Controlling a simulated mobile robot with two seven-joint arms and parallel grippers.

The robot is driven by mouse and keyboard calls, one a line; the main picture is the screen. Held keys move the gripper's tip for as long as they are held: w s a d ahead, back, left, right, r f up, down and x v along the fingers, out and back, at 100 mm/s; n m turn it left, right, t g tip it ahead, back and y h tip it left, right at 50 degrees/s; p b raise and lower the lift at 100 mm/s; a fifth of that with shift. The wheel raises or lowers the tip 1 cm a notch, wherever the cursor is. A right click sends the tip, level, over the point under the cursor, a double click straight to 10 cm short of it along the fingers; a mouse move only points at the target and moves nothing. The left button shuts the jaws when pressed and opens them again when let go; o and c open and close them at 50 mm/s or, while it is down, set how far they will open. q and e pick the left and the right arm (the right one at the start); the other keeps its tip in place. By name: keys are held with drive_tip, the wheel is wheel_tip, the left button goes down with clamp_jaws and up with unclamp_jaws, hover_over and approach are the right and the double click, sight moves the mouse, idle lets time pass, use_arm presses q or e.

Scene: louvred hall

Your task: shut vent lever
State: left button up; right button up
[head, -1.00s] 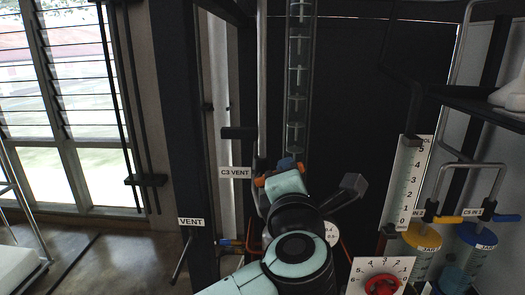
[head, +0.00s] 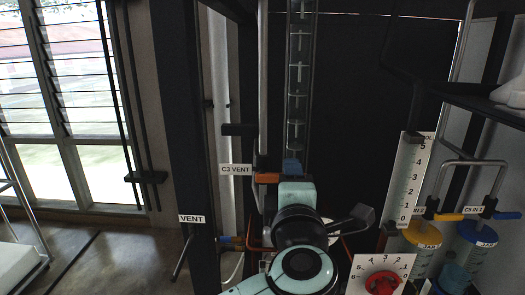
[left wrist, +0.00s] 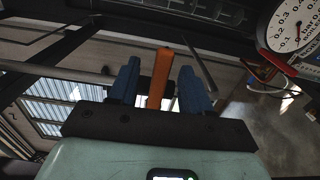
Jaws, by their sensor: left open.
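An orange lever (head: 267,178) sticks out sideways just below and right of the "C3 VENT" label (head: 235,170) in the head view. In the left wrist view, the orange lever (left wrist: 160,75) stands between the two open fingers of my left gripper (left wrist: 160,88). Gaps show on both sides of it, and I cannot tell whether a finger touches it. The lever's pivot is partly hidden. My right gripper is in neither view.
A clear vertical tube (head: 297,80) rises behind the gripper. A round gauge (left wrist: 292,28) shows in the wrist view. A red dial (head: 382,284), a level scale (head: 411,185) and yellow and blue containers (head: 421,238) stand right. A dark post (head: 180,110) stands left.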

use_arm(q)
drive_tip(key=s+b, duration=0.1)
drive_tip(key=s, duration=0.5)
drive_tip(key=shift+s+b, duration=0.3)
drive_tip(key=shift+s, duration=0.05)
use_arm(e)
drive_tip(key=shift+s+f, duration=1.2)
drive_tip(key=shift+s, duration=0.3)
